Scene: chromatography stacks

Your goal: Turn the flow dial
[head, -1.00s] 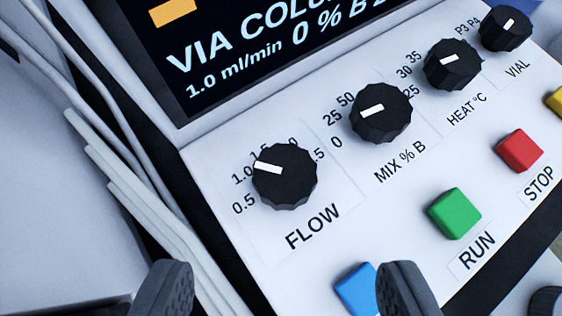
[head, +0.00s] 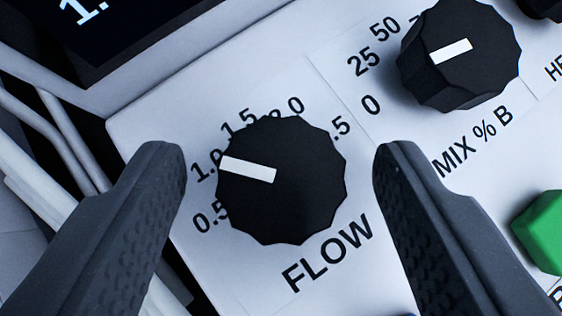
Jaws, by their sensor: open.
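The flow dial (head: 290,195) is a black, scalloped knob on the white panel, with the word FLOW printed below it. Its white pointer mark points left, at about the 1.0 mark. The scale around it shows 0.5, 1.0 and 1.5; the higher numbers are partly hidden by the knob. My gripper (head: 280,155) is open, with one finger to the left of the dial and one to the right. Clear gaps show between the dial and both fingers. I cannot tell how far the fingertips are above the panel.
The MIX % B dial (head: 465,75) stands to the upper right, beyond the right finger. A green button (head: 543,232) is at the right edge. Pale tubes (head: 45,190) run along the left side of the panel. A dark screen (head: 120,40) is at the upper left.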

